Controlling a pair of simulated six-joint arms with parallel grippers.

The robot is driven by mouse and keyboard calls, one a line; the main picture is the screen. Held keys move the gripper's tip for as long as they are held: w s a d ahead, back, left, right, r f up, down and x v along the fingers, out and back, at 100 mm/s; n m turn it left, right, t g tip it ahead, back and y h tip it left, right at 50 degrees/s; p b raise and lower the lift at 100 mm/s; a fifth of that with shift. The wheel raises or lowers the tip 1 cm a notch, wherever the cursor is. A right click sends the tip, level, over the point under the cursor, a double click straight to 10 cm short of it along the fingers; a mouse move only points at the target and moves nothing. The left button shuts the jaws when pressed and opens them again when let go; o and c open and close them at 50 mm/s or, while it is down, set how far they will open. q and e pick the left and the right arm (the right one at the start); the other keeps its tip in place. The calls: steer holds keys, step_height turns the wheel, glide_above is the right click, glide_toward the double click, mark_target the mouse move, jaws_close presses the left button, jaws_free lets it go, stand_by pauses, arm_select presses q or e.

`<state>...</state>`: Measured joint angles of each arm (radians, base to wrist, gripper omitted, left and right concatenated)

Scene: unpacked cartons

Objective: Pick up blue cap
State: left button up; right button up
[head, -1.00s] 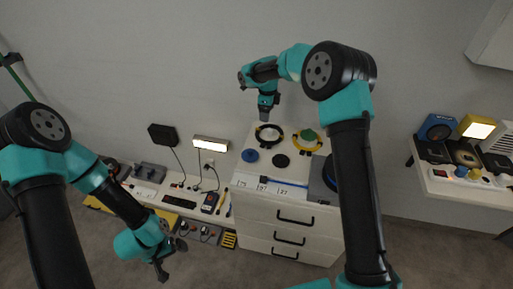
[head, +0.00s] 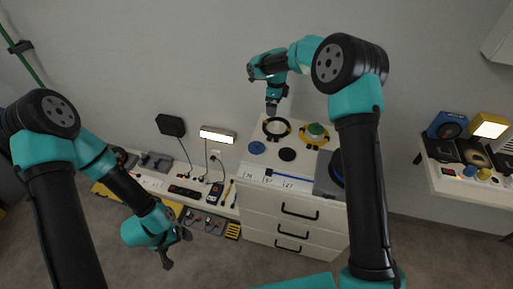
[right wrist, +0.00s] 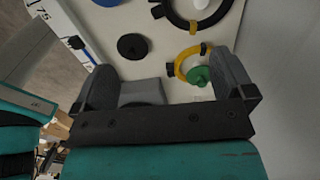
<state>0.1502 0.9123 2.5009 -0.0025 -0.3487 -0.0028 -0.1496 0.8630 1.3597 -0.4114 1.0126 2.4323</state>
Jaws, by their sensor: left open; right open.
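The blue cap (head: 256,147) is a flat round disc lying on the white cabinet top at its left side. Its edge shows at the top of the right wrist view (right wrist: 107,2). My right gripper (head: 272,108) is open and empty above the back of the cabinet top, behind the cap and apart from it. Its two fingers show spread in the right wrist view (right wrist: 165,85). My left gripper (head: 174,252) is open and empty, low in front of the bench on the left, away from the cap.
A black disc (head: 287,154) lies right of the blue cap. A blue-handled tool (head: 269,173) lies near the front edge. A grey box (head: 325,181) occupies the right side.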

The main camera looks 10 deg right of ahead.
steer(key=m, duration=2.2)
glide_above(256, 143)
steer(key=shift+d, duration=0.1)
stand_by(0.4)
step_height(256, 143, down, 12)
steer(key=shift+f, duration=0.1)
stand_by(0.5)
